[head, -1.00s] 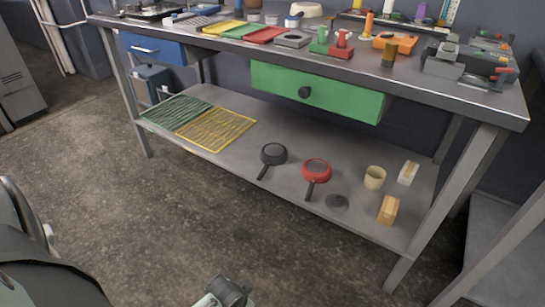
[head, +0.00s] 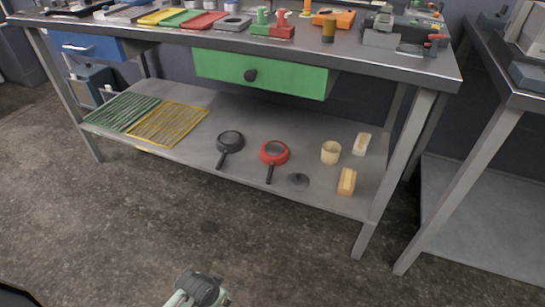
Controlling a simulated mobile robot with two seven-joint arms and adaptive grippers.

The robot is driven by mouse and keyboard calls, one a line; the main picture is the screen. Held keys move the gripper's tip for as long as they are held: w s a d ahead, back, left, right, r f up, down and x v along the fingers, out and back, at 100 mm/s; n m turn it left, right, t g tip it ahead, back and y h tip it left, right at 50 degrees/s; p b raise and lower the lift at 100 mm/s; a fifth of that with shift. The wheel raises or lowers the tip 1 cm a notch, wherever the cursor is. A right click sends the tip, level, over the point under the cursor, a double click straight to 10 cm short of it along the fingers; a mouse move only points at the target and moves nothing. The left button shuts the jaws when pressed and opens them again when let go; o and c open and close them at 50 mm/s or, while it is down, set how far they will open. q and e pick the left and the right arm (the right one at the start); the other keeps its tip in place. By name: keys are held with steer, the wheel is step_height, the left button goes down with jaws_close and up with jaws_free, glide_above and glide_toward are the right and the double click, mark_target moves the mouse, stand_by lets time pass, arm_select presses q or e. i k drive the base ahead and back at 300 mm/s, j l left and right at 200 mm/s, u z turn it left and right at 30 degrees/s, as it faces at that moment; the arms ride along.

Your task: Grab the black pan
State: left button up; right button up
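The black pan (head: 230,141) sits on the lower shelf of the workbench, left of a red pan (head: 274,153). Its handle points down toward the shelf's front edge. One of my arms (head: 199,289) shows at the bottom of the head view, in front of the bench and well apart from the pan. Neither gripper's fingers can be made out.
A green drawer (head: 290,77) hangs above the pans. The floor (head: 110,220) in front is clear.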

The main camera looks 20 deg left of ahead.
mark_target(227, 142)
steer(key=i+j, duration=0.2)
steer(key=j, duration=0.15)
steer(key=i+j+u, duration=0.15)
steer(key=j, duration=0.2)
steer(key=i+j, duration=0.2)
steer(key=j+u, duration=0.05)
steer(key=j, duration=0.05)
